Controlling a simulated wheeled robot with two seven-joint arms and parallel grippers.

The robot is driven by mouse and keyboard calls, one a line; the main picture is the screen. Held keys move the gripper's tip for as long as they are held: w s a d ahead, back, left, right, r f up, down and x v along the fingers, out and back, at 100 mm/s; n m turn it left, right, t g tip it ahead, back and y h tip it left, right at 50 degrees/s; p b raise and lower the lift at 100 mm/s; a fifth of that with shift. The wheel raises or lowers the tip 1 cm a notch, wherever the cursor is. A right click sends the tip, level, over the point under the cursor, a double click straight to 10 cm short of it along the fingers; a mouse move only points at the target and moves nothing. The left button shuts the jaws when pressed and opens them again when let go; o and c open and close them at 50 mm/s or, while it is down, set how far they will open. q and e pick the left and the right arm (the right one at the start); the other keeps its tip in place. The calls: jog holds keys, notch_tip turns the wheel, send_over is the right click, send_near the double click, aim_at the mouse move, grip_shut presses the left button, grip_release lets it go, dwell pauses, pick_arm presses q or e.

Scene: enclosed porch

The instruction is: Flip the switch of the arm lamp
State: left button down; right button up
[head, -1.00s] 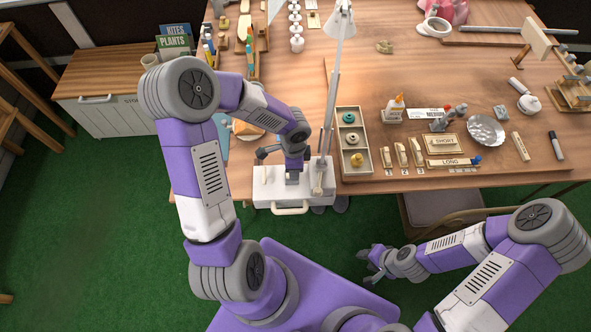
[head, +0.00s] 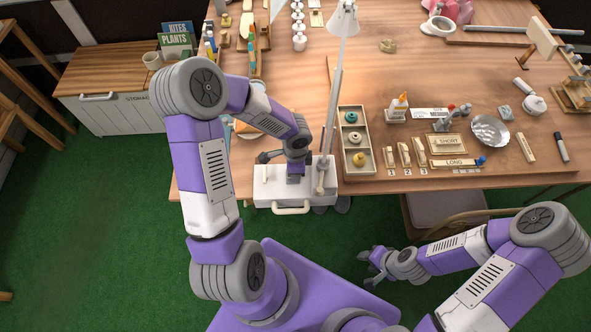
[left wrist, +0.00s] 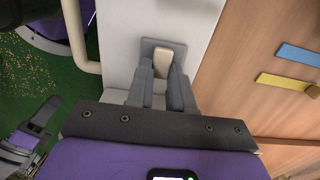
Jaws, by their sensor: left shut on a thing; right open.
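The arm lamp (head: 333,100) rises from a white base (head: 264,190) at the table's front edge, with its white shade (head: 342,19) at the top. My left gripper (head: 295,177) points down onto the base, left of the lamp's foot, and hides the switch in the head view. In the left wrist view the cream switch (left wrist: 165,61) stands on a grey plate (left wrist: 178,46). The left gripper's fingers (left wrist: 163,82) are shut on it, one on each side. My right gripper (head: 367,269) is open and empty, low in front of the table.
A tray of spools (head: 344,132) stands just right of the lamp. A chair (head: 440,212) is tucked under the table. A storage cabinet (head: 120,118) stands at left.

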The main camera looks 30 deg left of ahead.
pick_arm(q)
jog(key=shift+s+a+t+h+p, duration=0.15)
jog(key=shift+t+h+p, duration=0.15)
jog(key=shift+h, duration=0.2)
jog(key=c, duration=1)
grip_release()
jog(key=r+p, duration=0.1)
jog(key=r, duration=0.1)
jog(key=r+p, duration=0.1)
jog(key=r, duration=0.2)
jog(key=r+p, duration=0.1)
jog(key=r, duration=0.1)
jog(key=shift+s+a+r, duration=0.15)
jog(key=shift+a+r, duration=0.15)
jog(key=shift+r, duration=0.05)
jog(key=shift+f, duration=0.1)
